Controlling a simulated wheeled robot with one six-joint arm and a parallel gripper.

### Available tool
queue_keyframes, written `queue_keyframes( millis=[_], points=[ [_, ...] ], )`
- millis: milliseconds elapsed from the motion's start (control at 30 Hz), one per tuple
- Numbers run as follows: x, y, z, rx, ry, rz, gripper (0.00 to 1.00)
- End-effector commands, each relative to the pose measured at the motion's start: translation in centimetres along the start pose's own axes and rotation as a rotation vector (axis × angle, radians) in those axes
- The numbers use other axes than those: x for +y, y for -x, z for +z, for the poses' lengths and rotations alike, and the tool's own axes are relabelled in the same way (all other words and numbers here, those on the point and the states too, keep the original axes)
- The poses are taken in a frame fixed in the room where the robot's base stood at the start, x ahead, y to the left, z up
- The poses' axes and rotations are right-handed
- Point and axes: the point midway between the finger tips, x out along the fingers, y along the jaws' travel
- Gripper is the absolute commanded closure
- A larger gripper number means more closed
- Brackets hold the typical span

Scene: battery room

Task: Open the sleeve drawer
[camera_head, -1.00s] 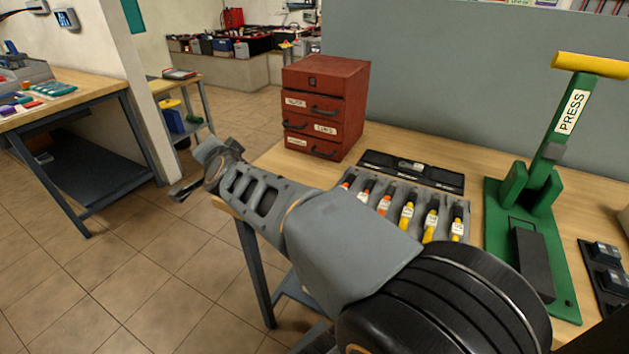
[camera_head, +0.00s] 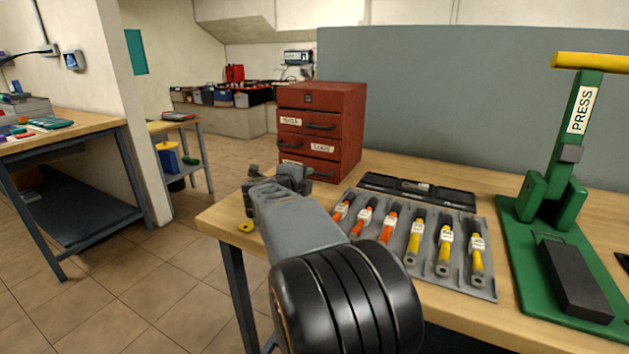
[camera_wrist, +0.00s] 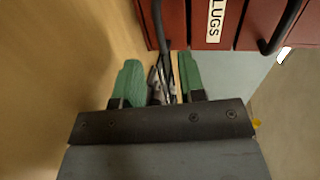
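The red drawer cabinet (camera_head: 343,125) stands at the back left of the bench, with its drawers looking shut. The middle drawer is labelled LUGS (camera_head: 322,147); it also shows in the wrist view (camera_wrist: 216,22). The top label (camera_head: 290,121) is too blurred to read. The bottom label is partly hidden by my gripper, so I cannot tell which drawer holds sleeves. My gripper (camera_wrist: 160,78) is open, its green fingers apart, close to the cabinet's lower front. A dark handle (camera_wrist: 157,22) lies at its fingertips, roughly in line with the gap; contact is unclear.
A grey tray of orange and yellow tools (camera_head: 485,287) lies on the bench right of my arm. A black case (camera_head: 450,197) lies behind it. A green press (camera_head: 535,235) stands at the right. The grey panel (camera_head: 450,95) closes the back. Floor is open at left.

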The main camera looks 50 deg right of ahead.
Motion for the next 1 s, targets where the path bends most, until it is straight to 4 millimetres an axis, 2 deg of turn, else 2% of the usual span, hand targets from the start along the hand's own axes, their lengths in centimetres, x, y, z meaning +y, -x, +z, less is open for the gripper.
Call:
queue_keyframes(
  millis=[33, 200, 400, 833, 1000],
  points=[
    [0.2, -1.1, -0.1, 0.005, 0.0, 0.0, 0.63],
    [0.2, -3.7, -0.1, 0.002, 0.001, 0.0, 0.63],
    [0.1, -5.5, 0.0, 0.001, 0.002, 0.0, 0.63],
    [0.0, -6.1, 0.0, -0.002, 0.001, -0.001, 0.63],
    [0.0, -6.1, 0.0, -0.002, 0.001, -0.001, 0.77]
  ],
)
